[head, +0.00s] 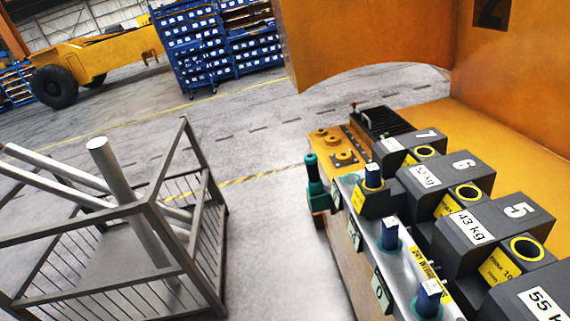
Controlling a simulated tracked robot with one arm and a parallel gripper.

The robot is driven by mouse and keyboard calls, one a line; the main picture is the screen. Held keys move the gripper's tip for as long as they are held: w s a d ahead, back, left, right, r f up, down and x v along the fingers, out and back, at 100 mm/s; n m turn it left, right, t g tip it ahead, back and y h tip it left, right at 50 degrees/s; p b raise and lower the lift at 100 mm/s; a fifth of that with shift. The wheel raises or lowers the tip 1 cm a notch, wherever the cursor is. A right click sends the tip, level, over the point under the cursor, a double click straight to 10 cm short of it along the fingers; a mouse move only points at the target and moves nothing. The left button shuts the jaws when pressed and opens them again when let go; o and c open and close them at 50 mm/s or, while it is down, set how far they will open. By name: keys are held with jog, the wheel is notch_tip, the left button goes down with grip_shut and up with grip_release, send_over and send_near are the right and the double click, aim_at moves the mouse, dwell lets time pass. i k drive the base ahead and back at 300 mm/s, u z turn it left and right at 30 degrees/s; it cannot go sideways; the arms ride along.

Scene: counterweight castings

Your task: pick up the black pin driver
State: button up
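No tool that I can surely call a black pin driver shows in the head view. A dark green, bottle-shaped tool (315,186) with a narrow, dark upper end stands upright at the left side of the bench, beside the metal rail. I cannot tell if it is the driver. My gripper is not in view.
Dark grey castings numbered 7, 6 (461,180) and 5 (510,225) line the bench's right. A black ribbed box (383,122) sits at its far end. A wire cage (181,250) with metal bars stands left. Open floor (262,190) lies between. Orange panels rise behind.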

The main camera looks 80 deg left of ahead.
aim_at(315, 184)
jog(key=u, duration=2.2)
jog(key=i, duration=1.85)
jog(key=z, duration=0.3)
